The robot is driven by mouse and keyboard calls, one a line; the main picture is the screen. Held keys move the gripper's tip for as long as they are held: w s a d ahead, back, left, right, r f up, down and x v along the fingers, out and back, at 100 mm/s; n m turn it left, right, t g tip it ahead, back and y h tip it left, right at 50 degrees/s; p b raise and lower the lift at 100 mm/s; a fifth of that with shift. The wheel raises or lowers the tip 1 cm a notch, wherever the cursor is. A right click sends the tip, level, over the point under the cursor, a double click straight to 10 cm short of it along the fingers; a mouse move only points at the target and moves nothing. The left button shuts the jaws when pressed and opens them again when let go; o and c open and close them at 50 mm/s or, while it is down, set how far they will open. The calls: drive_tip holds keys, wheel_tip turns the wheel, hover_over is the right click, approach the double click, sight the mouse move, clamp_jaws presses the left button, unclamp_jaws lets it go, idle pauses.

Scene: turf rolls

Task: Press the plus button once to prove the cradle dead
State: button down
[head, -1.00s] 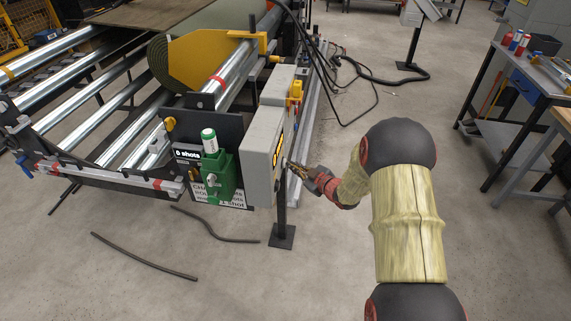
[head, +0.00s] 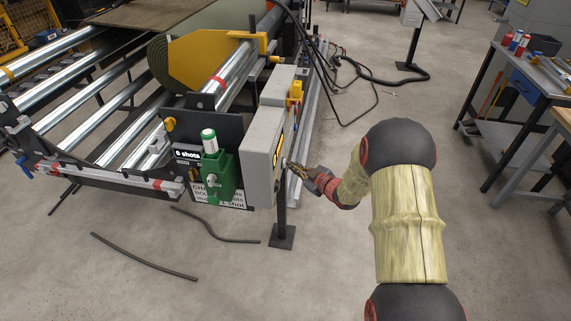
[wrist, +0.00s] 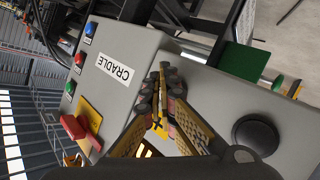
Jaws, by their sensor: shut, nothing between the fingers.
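A grey control box (head: 262,160) stands on a post beside the roll machine. In the wrist view a label reading CRADLE (wrist: 115,70) is on its face, with blue, red and green buttons (wrist: 79,58) to the left. A red handle sits on a yellow plate (wrist: 91,114). The fingers hide part of the panel.
A black round knob (wrist: 257,133) sits on a grey surface right of the fingers in the wrist view. A green holder (head: 219,178) is fixed left of the box. Black cables (head: 371,75) lie behind. A workbench (head: 535,75) stands at right. Floor in front is mostly clear.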

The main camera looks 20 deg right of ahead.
drive_tip(key=shift+s+d, duration=0.35)
drive_tip(key=shift+d, duration=0.15)
drive_tip(key=shift+d, duration=0.1)
drive_tip(key=shift+s+d+p, duration=0.3)
drive_tip(key=shift+s+d, duration=0.4)
drive_tip(key=shift+d, duration=0.3)
drive_tip(key=shift+s+d+p, duration=0.25)
drive_tip(key=shift+s+d, duration=0.45)
drive_tip(key=shift+d, duration=0.25)
